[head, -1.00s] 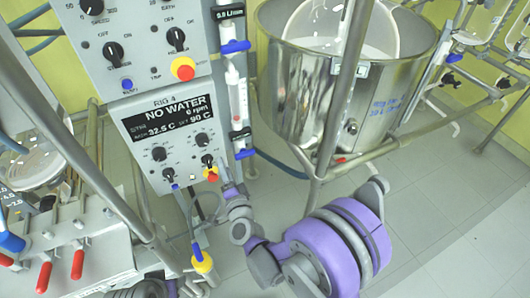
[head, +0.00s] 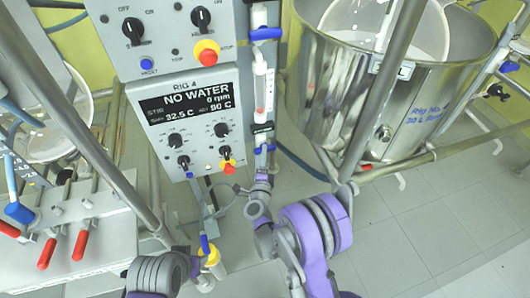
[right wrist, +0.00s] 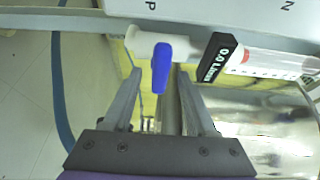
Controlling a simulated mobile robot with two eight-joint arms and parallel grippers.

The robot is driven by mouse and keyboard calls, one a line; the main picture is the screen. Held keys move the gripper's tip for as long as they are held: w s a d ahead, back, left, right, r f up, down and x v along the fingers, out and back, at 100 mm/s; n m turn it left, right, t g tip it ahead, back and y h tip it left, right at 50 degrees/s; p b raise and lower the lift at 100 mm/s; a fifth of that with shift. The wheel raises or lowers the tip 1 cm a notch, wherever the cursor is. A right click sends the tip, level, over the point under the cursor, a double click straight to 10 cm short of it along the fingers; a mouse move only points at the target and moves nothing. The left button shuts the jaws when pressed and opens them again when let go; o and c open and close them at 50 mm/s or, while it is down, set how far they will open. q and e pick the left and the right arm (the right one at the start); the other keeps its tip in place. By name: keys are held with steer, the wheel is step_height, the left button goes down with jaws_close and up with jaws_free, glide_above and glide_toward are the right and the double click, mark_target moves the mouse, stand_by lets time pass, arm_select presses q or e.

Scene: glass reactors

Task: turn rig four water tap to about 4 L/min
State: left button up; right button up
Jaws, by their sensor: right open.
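The rig four water tap has a blue handle (head: 265,149) below a clear flow tube (head: 260,92) on the right side of the RIG 4 panel (head: 187,118). In the right wrist view the blue handle (right wrist: 162,66) lies crosswise to its white pipe. The black flow label (right wrist: 216,57) beside it reads 0.0 L/min. The panel display reads NO WATER. My right gripper (head: 262,181) is open and empty just below the tap. Its fingers (right wrist: 158,84) point at the handle, one on each side; whether they touch it is unclear. My left gripper's fingers do not show.
A steel vessel (head: 340,105) stands right of the tap, with a metal frame post close by. Another blue tap (head: 265,34) sits above the flow tube. Red-handled valves (head: 47,252) are at lower left. Tiled floor (head: 420,220) is clear at lower right.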

steer(key=shift+w+d, duration=0.1)
steer(key=shift+w, duration=0.85)
steer(key=shift+c, duration=0.3)
jaws_close()
